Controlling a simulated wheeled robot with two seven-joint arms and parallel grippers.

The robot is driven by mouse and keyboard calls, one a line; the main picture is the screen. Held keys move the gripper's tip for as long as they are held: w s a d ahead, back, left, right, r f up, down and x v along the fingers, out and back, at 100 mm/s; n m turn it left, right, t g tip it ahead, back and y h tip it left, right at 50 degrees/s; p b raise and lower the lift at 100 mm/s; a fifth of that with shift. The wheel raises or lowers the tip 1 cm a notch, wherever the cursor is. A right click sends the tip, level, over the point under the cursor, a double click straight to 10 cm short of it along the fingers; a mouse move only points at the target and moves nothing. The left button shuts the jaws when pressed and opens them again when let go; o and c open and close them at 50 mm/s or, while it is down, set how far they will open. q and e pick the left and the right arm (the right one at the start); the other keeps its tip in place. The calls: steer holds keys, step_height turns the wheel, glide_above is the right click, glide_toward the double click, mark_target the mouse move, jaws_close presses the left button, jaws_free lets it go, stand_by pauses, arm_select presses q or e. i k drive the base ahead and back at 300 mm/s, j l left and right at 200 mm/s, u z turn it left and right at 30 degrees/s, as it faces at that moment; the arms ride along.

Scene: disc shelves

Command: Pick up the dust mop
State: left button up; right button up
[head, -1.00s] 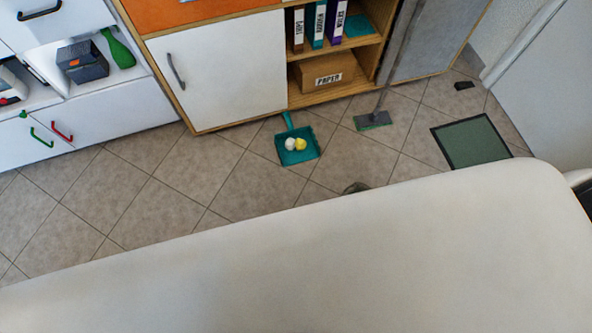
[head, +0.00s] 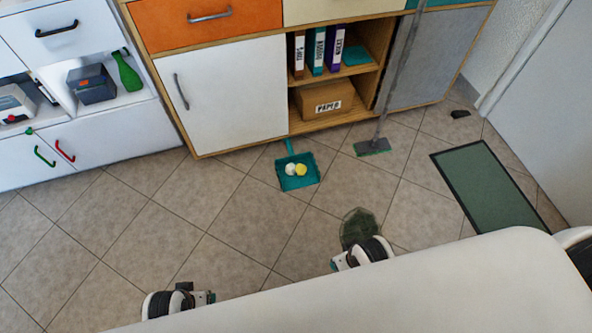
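The dust mop stands upright on the tiled floor in the head view, in front of the cabinet. Its flat grey head with a green lower edge (head: 371,146) rests on the floor. Its long thin grey pole (head: 396,75) rises past the grey cabinet panel and leaves the picture at the top. Parts of my two arms show in the lower middle, well short of the mop. I cannot make out the fingers of either gripper.
A teal dustpan (head: 290,181) with a white and a yellow ball lies left of the mop head. A dark green faceted object (head: 359,226) is nearer me. A green mat (head: 487,185) lies at right. Cabinets (head: 225,95) line the back.

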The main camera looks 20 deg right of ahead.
mark_target(376, 146)
steer(key=z, duration=1)
